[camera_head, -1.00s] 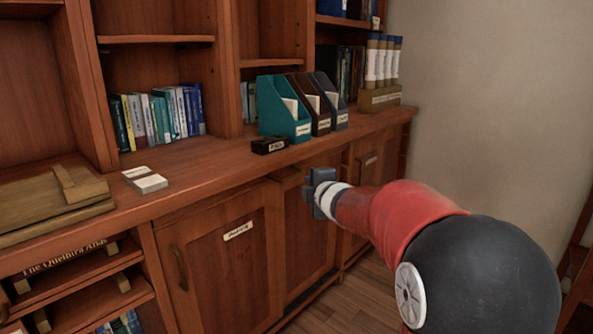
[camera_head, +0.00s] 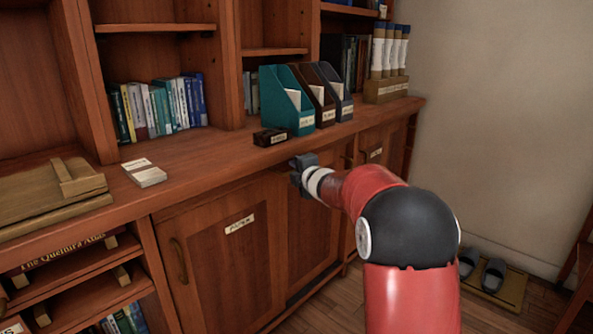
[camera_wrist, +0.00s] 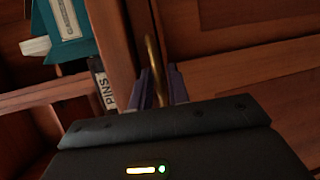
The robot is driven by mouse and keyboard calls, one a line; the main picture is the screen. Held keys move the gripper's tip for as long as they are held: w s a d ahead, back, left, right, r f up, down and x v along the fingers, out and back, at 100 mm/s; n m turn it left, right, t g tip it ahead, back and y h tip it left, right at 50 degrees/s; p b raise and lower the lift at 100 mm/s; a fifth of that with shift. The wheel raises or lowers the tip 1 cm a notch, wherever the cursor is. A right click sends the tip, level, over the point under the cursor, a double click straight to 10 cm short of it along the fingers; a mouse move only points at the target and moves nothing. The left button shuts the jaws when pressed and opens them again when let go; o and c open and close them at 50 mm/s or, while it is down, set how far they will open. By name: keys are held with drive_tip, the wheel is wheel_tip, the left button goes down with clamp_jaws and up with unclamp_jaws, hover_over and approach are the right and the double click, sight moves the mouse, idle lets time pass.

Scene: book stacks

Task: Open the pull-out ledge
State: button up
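The pull-out ledge seems to be the thin wooden panel under the countertop edge; in the head view my arm covers most of that spot. My gripper (camera_head: 298,178) is at the cabinet front just below the counter edge, left of my red arm. In the wrist view, a narrow brass pull (camera_wrist: 153,65) stands between my two fingers (camera_wrist: 160,88). The fingers are apart on either side of it, and a small gap shows on at least one side. The wood front it belongs to shows no clear opening.
A black "PINS" box (camera_head: 270,137) and several magazine files (camera_head: 288,100) stand on the counter (camera_head: 215,160) above. A labelled cabinet door (camera_head: 235,255) is below left. Slippers on a mat (camera_head: 512,290) lie on the floor at right.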

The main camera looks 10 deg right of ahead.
clamp_jaws()
drive_tip(key=s+d, duration=0.7)
drive_tip(key=s, duration=0.3)
drive_tip(key=s+d, duration=0.7)
drive_tip(key=s, duration=0.2)
drive_tip(key=shift+s+d+b, duration=0.15)
drive_tip(key=shift+s+b, duration=0.15)
drive_tip(key=shift+s, duration=0.05)
unclamp_jaws()
